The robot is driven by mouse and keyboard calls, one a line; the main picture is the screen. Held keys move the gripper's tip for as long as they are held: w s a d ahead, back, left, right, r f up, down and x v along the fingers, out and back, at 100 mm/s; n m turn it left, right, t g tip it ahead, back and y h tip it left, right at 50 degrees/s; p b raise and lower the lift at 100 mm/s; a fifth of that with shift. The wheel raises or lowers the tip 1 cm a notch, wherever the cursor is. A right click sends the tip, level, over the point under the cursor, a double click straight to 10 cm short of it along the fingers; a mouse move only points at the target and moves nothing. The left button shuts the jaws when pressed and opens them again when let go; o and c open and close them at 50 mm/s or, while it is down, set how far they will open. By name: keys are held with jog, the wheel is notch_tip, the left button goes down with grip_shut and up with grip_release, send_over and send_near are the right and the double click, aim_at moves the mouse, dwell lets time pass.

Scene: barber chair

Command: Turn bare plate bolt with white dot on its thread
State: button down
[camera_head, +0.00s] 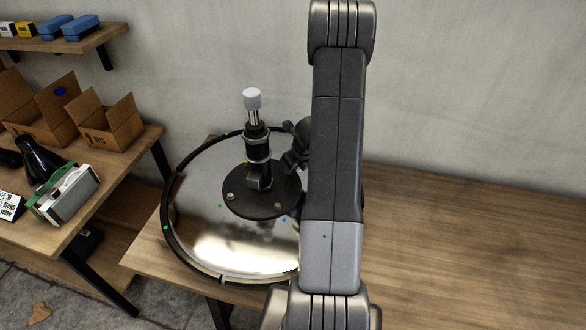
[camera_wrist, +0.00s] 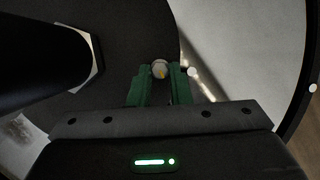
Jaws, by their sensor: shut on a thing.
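In the wrist view my gripper (camera_wrist: 161,77) has its two green fingers shut on a small silver bolt head (camera_wrist: 159,68) with a yellowish mark. This bolt is at the edge of the black round plate (camera_wrist: 110,45). A white dot (camera_wrist: 192,72) is just right of the fingers, on the shiny disk. In the head view the black plate (camera_head: 243,203) lies on the mirror-like disk (camera_head: 200,190), and two other bolts (camera_head: 231,196) (camera_head: 277,206) show at its front. My arm hides the gripped bolt there. The thread is not visible.
Green (camera_head: 219,206) and blue (camera_head: 284,219) dots mark the disk. The wooden table (camera_head: 450,230) is clear at right. Cardboard boxes (camera_head: 107,122) stand at left.

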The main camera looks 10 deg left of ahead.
jog(key=m, duration=0.2)
jog(key=m+t+h, duration=0.1)
jog(key=m, duration=0.1)
jog(key=shift+s+a+m+h, duration=0.1)
jog(key=shift+a+m+h, duration=0.1)
jog(key=shift+m+h, duration=0.1)
jog(key=shift+a+m+t+h, duration=0.1)
jog(key=shift+m+t+h, duration=0.3)
jog(key=shift+m, duration=1.2)
jog(key=shift+m+h, duration=0.3)
jog(key=shift+m, duration=0.3)
jog(key=c, duration=1.3)
grip_release()
jog(key=shift+c, duration=0.2)
jog(key=shift+s+r, duration=0.1)
